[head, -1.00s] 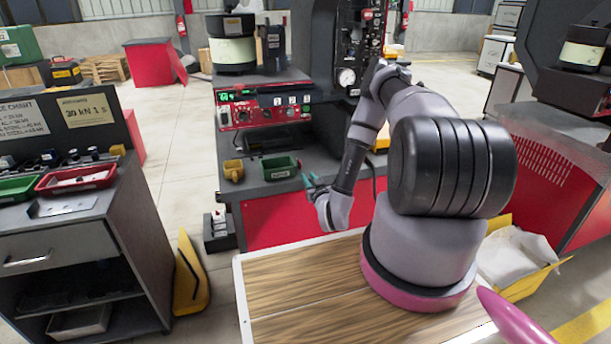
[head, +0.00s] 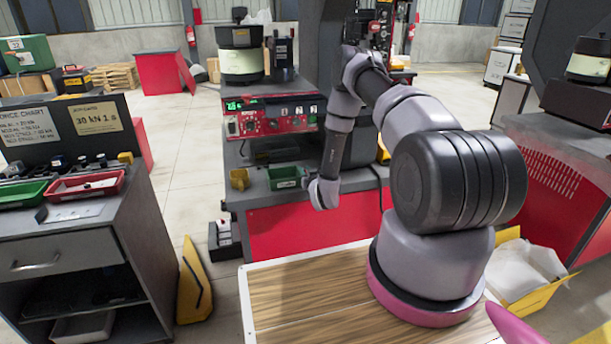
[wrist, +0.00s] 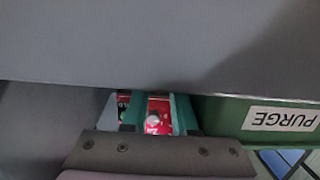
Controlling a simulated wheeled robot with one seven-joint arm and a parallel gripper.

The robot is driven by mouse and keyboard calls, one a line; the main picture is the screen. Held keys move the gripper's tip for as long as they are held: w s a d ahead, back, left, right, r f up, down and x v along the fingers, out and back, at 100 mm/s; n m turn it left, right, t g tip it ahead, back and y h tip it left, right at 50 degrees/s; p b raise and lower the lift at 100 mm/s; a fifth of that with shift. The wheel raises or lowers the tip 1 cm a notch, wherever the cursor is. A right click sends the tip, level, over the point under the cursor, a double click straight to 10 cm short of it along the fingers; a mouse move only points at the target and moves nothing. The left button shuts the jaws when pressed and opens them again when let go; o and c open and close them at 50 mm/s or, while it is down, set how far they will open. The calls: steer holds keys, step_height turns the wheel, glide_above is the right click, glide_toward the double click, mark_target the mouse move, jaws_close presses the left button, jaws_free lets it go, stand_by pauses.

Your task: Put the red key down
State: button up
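My gripper (head: 306,182) hangs at the front of the bench, just right of the small green bin (head: 285,177). In the wrist view its two teal fingers (wrist: 158,112) stand a little apart, with a red piece, seemingly the red key (wrist: 157,122), filling the gap between them. A pale round spot shows on the red piece. Its far end is hidden behind a grey surface. The green bin, labelled PURGE, shows upside down beside the fingers on the right of the wrist view (wrist: 228,113). The key cannot be made out in the head view.
A red control panel (head: 270,117) stands behind the bench top. A small yellow holder (head: 239,178) sits left of the green bin. A side cabinet (head: 70,245) with a red tray (head: 88,186) stands at left.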

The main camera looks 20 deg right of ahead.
steer(key=shift+w, duration=0.45)
jaws_close()
